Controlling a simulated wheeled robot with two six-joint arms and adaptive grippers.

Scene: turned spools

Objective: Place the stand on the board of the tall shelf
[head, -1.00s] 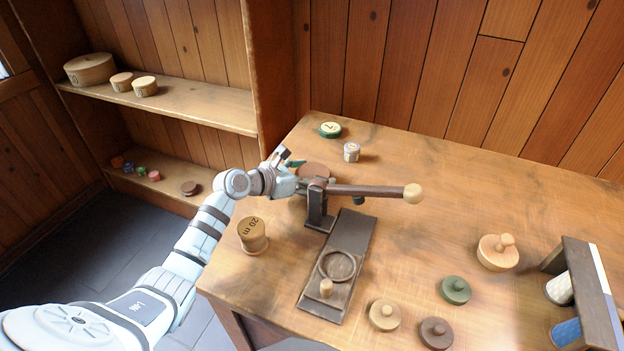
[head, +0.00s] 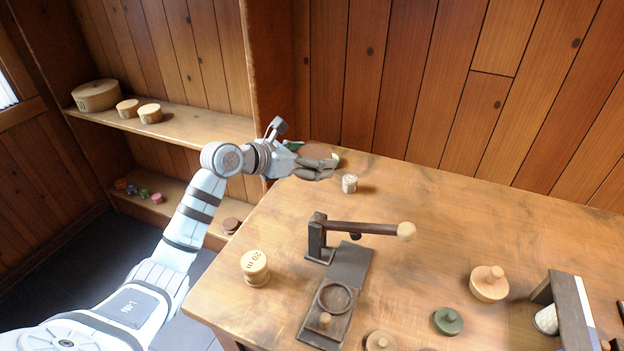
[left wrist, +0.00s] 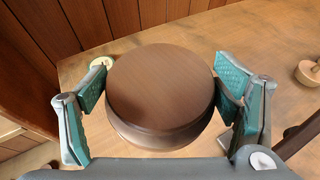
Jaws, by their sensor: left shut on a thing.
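The stand (left wrist: 160,90) is a dark brown round turned piece with a broad flat top. It sits between the teal pads of my left gripper (left wrist: 160,105) in the left wrist view. In the head view, my left gripper (head: 312,166) is shut on it above the table's back left corner. Only a brown edge of the stand (head: 318,150) shows there; fingers hide the rest. The tall shelf (head: 258,70) stands at the left. Its upper board (head: 205,124) holds round wooden boxes at its left and is bare toward the right. My right gripper is out of view.
The lower board (head: 180,190) carries small coloured spools and a brown piece (head: 231,225). On the table are a lever press (head: 318,238), a "20 m" spool (head: 255,267), a small pale spool (head: 349,183) and several knobbed lids. The table's middle right is clear.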

